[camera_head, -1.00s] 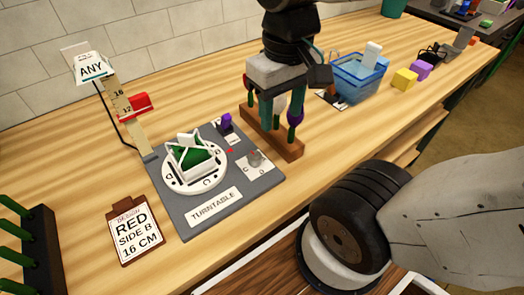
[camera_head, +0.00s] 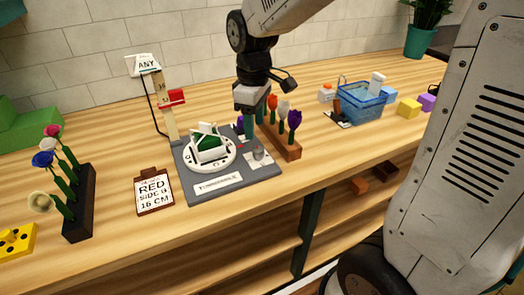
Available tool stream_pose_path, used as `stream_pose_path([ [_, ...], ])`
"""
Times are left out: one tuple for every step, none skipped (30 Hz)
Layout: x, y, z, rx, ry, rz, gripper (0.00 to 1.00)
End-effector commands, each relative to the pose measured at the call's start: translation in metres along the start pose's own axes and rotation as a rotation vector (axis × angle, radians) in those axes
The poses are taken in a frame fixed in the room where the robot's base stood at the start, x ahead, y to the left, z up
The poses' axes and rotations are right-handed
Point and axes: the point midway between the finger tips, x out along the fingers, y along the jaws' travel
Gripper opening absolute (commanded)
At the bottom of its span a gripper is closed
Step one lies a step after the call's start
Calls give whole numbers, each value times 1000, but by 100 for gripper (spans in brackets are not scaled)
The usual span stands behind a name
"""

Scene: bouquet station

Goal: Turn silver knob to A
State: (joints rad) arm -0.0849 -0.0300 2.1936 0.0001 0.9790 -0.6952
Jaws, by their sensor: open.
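The silver knob (camera_head: 258,154) stands on a small white lettered plate at the right of the grey turntable base (camera_head: 235,188). The letters around it are too small to read now. The round white turntable (camera_head: 209,157) beside it carries a white holder with a green block. My gripper (camera_head: 249,134) is open, pointing down above the back right of the base, behind and a little left of the knob. It looks apart from the knob; its exact height is hard to tell.
A wooden rack of tulips (camera_head: 280,140) stands close to the right of my gripper. A height post with a red slider (camera_head: 172,97) stands behind left. An order card (camera_head: 153,192), a dark flower rack (camera_head: 80,205) and a blue basket (camera_head: 361,102) are farther off. Bare wood lies in front.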

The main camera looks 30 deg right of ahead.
Motion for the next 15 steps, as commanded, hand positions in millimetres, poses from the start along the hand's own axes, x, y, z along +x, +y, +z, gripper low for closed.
stream_pose_path([
  [1,3,2,-5,1,1,50],
  [3,4,4,-6,1,1,50],
  [6,5,5,-6,1,1,50],
  [9,6,6,-6,0,0,50],
  [12,6,6,-5,-1,-1,50],
  [18,6,7,-3,-1,-1,50],
  [24,6,7,-3,-2,-2,50],
  [29,6,8,-2,-3,-2,50],
  [35,6,7,-2,-2,-2,50],
  [40,6,7,-2,-2,-2,50],
  [46,6,7,-2,-2,-2,50],
  [52,6,7,-2,-3,-2,50],
  [56,6,7,-2,-2,-1,50],
  [60,6,7,-2,-2,-1,50],
  [65,6,6,-3,-1,-1,50],
])
